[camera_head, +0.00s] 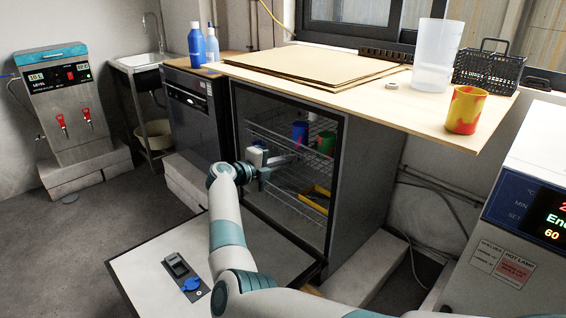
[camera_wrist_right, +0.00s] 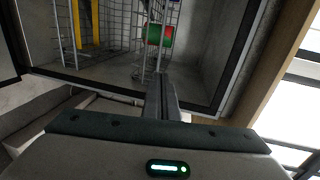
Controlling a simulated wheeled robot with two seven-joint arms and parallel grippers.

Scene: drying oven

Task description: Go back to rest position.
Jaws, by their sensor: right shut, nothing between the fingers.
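My right gripper (camera_head: 284,160) is at the open front of the drying oven (camera_head: 362,165), by the wire racks. In the right wrist view its fingers (camera_wrist_right: 160,98) are together, with nothing held between them. The oven's door (camera_head: 145,268) is folded down and open, and my right arm passes above it. Inside, a blue cup (camera_head: 300,132) and a green and red cup (camera_head: 326,142) stand on the upper rack. The green and red cup also shows in the right wrist view (camera_wrist_right: 159,35), beyond the fingertips. My left gripper is not in view.
A wooden worktop (camera_head: 350,103) overhangs the oven, with a red and yellow cup (camera_head: 465,110), a clear beaker (camera_head: 436,55) and a black basket (camera_head: 488,72) on it. A yellow tray (camera_head: 314,198) lies lower in the oven. A device with a display (camera_head: 535,205) stands at the right.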

